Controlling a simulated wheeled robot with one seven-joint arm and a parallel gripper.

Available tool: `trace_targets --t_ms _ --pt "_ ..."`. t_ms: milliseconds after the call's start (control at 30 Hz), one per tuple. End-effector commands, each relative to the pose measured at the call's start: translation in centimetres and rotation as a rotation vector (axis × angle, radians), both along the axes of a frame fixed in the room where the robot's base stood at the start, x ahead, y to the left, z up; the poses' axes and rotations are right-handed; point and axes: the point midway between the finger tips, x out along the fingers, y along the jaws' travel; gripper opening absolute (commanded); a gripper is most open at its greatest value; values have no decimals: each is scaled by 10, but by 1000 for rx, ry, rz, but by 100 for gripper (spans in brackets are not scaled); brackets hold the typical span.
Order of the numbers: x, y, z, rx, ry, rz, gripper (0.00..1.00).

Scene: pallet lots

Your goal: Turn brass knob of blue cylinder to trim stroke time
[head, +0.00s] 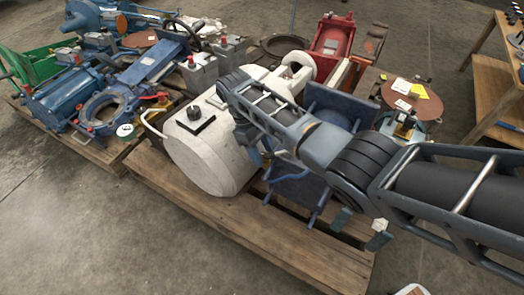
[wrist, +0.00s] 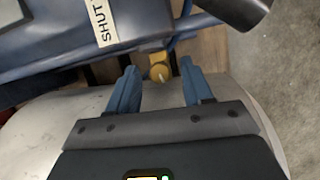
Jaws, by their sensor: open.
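The blue cylinder (head: 298,192) stands on the front pallet just right of the white tank, partly hidden behind my arm. In the wrist view its blue body (wrist: 60,50) fills the upper left and carries a white "SHUT" label (wrist: 103,22). The small brass knob (wrist: 159,73) with a pale pin shows beside a thin blue pipe. My gripper (wrist: 159,69) is open, with one blue finger on each side of the knob in the picture. I cannot tell whether the fingers are level with it; I see no contact. The knob is hidden in the head view.
The white tank (head: 205,155) stands close beside my gripper. A dark cylindrical part (wrist: 238,12) is at the upper right of the wrist view. Blue valves (head: 65,95) crowd the left pallet. Concrete floor in front of the pallets (head: 90,235) is clear.

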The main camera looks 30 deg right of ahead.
Motion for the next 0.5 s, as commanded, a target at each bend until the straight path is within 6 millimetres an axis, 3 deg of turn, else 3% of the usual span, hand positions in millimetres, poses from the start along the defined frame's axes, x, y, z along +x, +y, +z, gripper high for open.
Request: trace_targets --t_ms 100,500 --pt "0 0 1 0 0 0 48" --pt "0 0 1 0 0 0 10"
